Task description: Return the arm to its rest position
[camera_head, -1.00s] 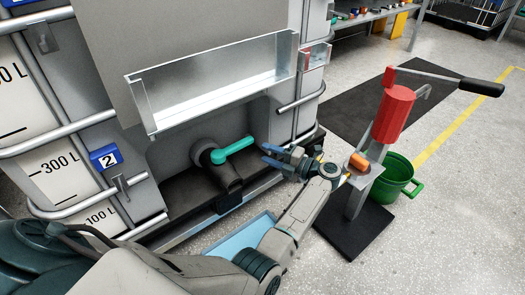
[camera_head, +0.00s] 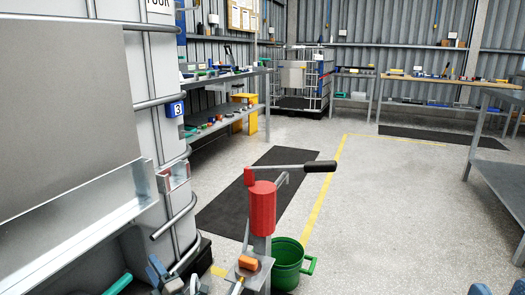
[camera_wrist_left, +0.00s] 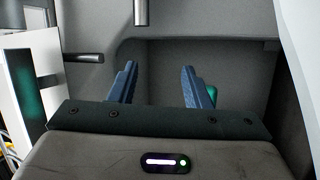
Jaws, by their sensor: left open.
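My left gripper (camera_head: 160,274) shows at the bottom left of the head view, its blue fingers beside the tank and to the right of a teal valve handle (camera_head: 118,286). In the left wrist view the two blue fingers (camera_wrist_left: 158,75) stand apart with nothing between them, so the gripper is open and empty. A bit of teal shows behind the right finger there. Most of the left arm is out of the head view. Small dark blue tips show at the bottom right edge of the head view; they may be my right gripper, but too little shows to tell its state.
A red post with a black-handled lever (camera_head: 262,207) stands close to the left gripper, with an orange block (camera_head: 248,262) on its plate. A green bucket (camera_head: 287,266) stands beside it. A black mat (camera_head: 262,190) lies beyond. Open floor (camera_head: 390,220) spreads to the right.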

